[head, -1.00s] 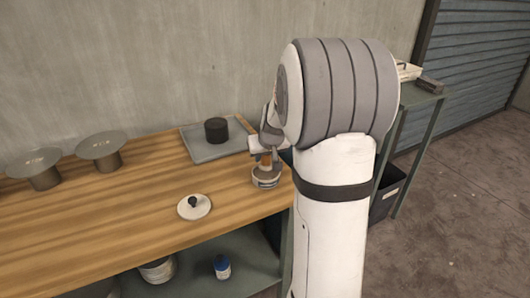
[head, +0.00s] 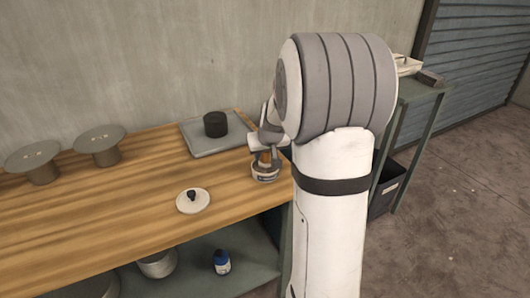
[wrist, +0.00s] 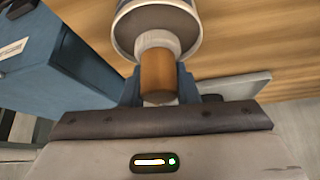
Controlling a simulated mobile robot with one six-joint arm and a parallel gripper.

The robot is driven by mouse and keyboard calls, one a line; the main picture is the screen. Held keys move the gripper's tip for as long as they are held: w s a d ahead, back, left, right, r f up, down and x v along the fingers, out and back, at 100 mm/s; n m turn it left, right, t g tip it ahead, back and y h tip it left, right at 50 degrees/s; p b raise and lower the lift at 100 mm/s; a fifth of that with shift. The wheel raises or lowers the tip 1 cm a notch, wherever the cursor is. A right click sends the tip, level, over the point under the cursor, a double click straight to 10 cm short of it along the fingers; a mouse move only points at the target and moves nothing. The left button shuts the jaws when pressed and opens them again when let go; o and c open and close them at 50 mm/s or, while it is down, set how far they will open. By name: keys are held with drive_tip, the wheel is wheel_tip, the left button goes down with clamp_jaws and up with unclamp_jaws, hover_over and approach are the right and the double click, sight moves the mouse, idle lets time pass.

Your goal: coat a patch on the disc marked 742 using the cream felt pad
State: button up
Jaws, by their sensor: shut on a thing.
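My gripper (wrist: 158,92) is shut on the wooden handle (wrist: 160,74) of a pad. A pale, cream-looking pad end (wrist: 154,40) shows beyond the handle, at or inside the mouth of a round tin (wrist: 122,30). How deep it sits I cannot tell. In the head view the tin (head: 265,174), pale with a dark band, stands near the table's right edge with the brown handle above it. Two grey discs on short stands, one at far left (head: 33,152) and one beside it (head: 99,137), carry faint marks. I cannot read which is 742.
A pale round lid with a black knob (head: 193,203) lies on the wooden table (head: 110,205). A grey tray (head: 203,143) with a black cylinder (head: 215,123) is at the back. A blue jar (head: 221,263) stands on the lower shelf. A labelled bin (wrist: 45,55) is near the gripper.

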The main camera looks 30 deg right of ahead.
drive_tip(key=shift+s+f+b, duration=0.1)
drive_tip(key=shift+f+b, duration=0.45)
drive_tip(key=shift+b, duration=0.05)
idle(1.6)
drive_tip(key=shift+r+p, duration=2.25)
drive_tip(key=shift+r, duration=1.35)
